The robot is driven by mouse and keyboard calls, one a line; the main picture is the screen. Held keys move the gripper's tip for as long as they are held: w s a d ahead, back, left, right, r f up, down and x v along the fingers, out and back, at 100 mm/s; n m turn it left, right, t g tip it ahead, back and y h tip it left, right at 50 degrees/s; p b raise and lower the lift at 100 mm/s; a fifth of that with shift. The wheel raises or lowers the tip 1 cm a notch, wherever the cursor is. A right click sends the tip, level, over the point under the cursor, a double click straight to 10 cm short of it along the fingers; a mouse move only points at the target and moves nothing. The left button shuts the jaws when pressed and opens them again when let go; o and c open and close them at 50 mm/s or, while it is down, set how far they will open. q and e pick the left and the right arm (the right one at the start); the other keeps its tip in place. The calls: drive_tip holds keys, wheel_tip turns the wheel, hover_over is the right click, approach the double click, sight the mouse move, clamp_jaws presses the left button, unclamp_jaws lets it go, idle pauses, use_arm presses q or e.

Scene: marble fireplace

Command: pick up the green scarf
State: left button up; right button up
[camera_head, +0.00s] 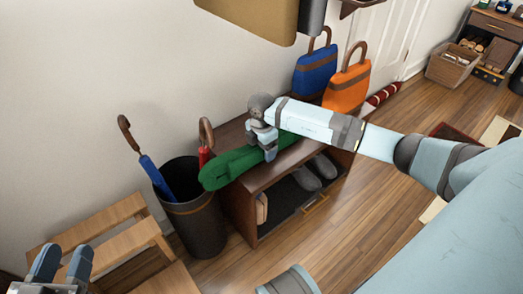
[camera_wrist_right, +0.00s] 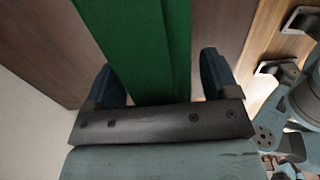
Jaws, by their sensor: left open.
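The green scarf (camera_head: 232,165) lies folded lengthwise on top of the dark brown bench (camera_head: 240,203), its near end at the bench's left edge. My right gripper (camera_head: 268,150) points down at the scarf's far part. In the right wrist view the scarf (camera_wrist_right: 150,45) runs between the two fingers of this gripper (camera_wrist_right: 160,72). The fingers stand wide apart, one on each side of the scarf, with narrow gaps; no firm grip shows. My left gripper (camera_head: 62,265) is open and empty at the lower left, far from the scarf.
A black bin (camera_head: 190,220) with a blue umbrella (camera_head: 156,175) and a red one (camera_head: 204,152) stands left of the bench. A blue bag (camera_head: 316,72) and an orange bag (camera_head: 347,90) are behind my right arm. Grey shoes (camera_head: 308,178) sit on the lower shelf. Wooden steps (camera_head: 110,235) are at left.

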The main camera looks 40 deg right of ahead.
drive_tip(key=c, duration=0.9)
drive_tip(key=shift+c, duration=0.2)
drive_tip(key=shift+r, duration=0.15)
